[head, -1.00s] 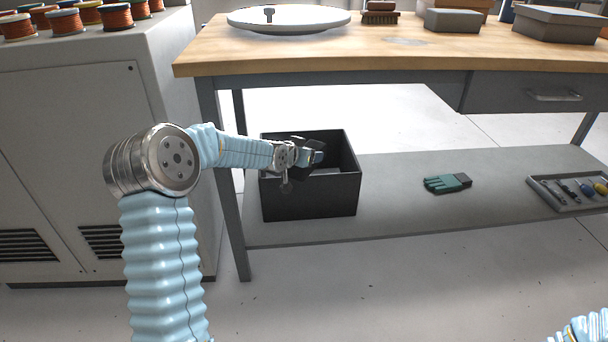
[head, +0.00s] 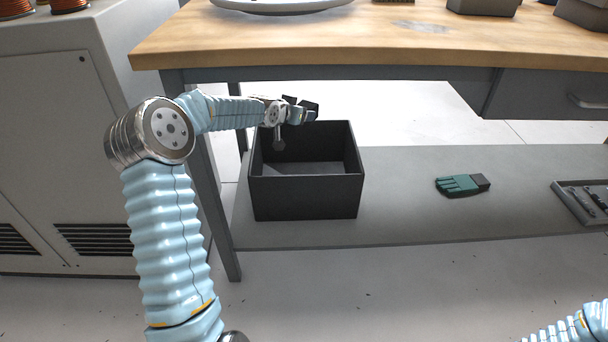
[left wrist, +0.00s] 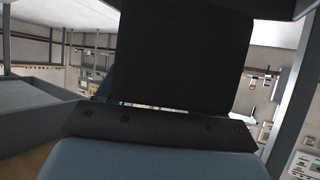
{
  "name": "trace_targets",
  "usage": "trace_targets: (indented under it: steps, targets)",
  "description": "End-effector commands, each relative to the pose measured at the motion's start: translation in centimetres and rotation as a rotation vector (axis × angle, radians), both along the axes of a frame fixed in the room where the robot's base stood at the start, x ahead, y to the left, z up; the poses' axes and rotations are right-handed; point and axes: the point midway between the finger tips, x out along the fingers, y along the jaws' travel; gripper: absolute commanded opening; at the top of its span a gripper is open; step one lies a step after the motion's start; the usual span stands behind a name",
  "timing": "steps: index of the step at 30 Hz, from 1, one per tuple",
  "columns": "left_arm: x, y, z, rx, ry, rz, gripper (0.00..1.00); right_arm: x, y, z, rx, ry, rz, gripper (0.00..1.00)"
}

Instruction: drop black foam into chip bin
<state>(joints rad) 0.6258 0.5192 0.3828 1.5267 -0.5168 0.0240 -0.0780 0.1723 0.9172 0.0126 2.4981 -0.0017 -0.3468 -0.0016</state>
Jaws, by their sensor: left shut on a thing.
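The chip bin (head: 306,198) is a black open box on the low shelf under the bench, near its left end. Its inside shows a bare grey floor, partly hidden by the front wall. In the head view the foam is hard to tell from the dark fingers. My right gripper is out of view.
The wooden bench top (head: 380,45) overhangs the shelf (head: 400,210) close above my left gripper. A grey cabinet (head: 60,150) stands at the left.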

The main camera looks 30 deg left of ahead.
Motion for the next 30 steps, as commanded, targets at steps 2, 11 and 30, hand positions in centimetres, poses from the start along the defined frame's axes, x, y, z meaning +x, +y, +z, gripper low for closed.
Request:
trace_targets:
  steps: [2, 11, 30]
  targets:
    - [0.0, 0.0, -1.7, -0.001, 0.001, -0.001, 0.39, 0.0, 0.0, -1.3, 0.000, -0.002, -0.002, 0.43]
    - [0.0, 0.0, -4.1, 0.001, 0.000, 0.000, 0.39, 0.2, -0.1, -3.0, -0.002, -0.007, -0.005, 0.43]
    - [0.0, 0.0, -4.0, 0.000, 0.000, 0.000, 0.97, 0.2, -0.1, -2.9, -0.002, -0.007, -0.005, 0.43]
